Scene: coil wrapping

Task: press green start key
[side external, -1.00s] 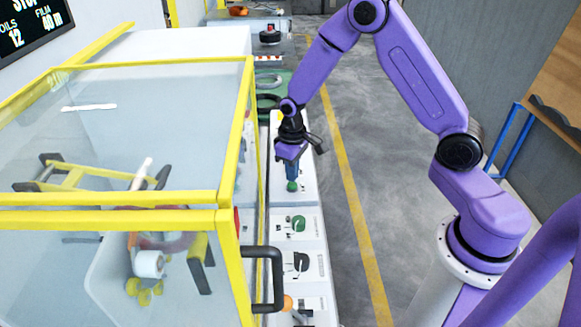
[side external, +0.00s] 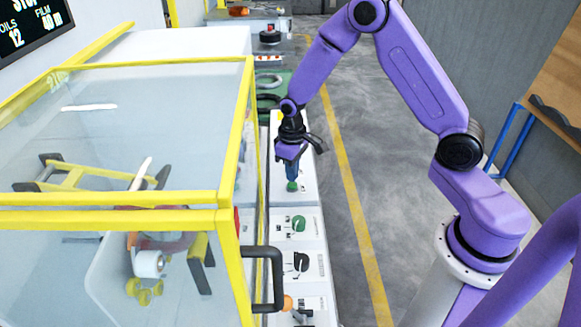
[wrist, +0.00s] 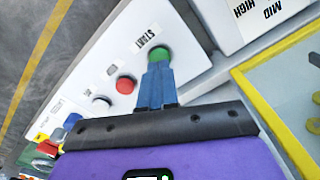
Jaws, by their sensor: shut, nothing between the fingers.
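The green start key (wrist: 159,53) sits on a white control panel (wrist: 124,50) beside the word START in the wrist view. It also shows in the side view (side external: 292,187), right below my fingertips. My gripper (wrist: 155,70) is shut and empty, its blue fingers together and pointing at the green key. In the side view, my gripper (side external: 292,175) points straight down over the key. The fingertips overlap the key's lower edge in the wrist view. I cannot tell whether they touch it or stand just short of it.
A clear guard with a yellow frame (side external: 228,180) and black handle (side external: 281,280) stands left of my arm. The grey floor (side external: 380,200) at right is free.

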